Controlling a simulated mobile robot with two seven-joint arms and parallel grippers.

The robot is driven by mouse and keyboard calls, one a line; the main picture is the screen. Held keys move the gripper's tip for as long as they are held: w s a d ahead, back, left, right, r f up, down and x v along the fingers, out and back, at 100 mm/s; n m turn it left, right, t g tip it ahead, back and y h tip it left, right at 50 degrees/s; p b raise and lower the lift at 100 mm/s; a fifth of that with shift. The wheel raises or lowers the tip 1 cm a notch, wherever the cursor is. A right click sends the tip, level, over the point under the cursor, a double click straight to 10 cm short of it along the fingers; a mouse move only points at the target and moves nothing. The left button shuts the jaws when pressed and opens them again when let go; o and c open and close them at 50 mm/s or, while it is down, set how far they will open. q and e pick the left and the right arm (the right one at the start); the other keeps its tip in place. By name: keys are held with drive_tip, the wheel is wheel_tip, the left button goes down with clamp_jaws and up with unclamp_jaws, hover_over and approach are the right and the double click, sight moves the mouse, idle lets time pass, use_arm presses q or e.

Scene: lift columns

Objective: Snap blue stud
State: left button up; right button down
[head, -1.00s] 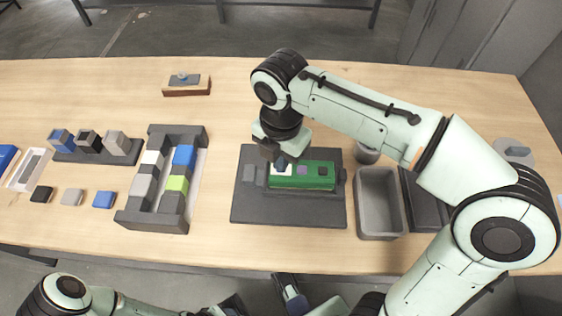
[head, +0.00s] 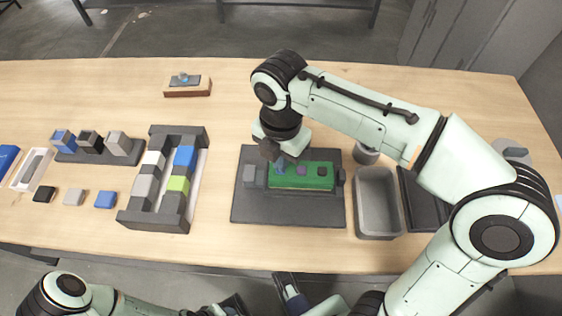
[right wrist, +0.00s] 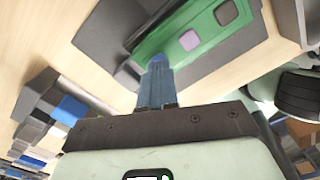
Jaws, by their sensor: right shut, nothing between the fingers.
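A green board (head: 313,181) lies in a dark fixture (head: 290,211) on the table. It carries a purple stud (right wrist: 189,40) and a dark grey stud (right wrist: 229,12). A small blue stud (right wrist: 156,59) shows at the fingertips in the right wrist view, at the board's left part, mostly covered by the fingers. My right gripper (right wrist: 157,76) is shut with its tips pointing down at this blue stud; I cannot tell whether they touch it. My left gripper (head: 288,287) shows only partly at the bottom edge of the head view; its jaws are unclear.
A grey bin (head: 361,231) stands right of the fixture, beside a round grey cup (head: 366,154). A dark rack with coloured blocks (head: 151,223) stands to the left. The table between rack and fixture is clear.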

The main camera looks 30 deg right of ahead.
wheel_tip(320, 180, up, 6)
drive_tip(key=p, duration=0.5)
use_arm(q)
wheel_tip(320, 180, up, 7)
drive_tip(key=p, duration=0.2)
drive_tip(key=shift+s+f+g, duration=0.15)
drive_tip(key=shift+s+g, duration=0.15)
drive_tip(key=shift+s, duration=0.1)
use_arm(e)
wheel_tip(320, 180, up, 2)
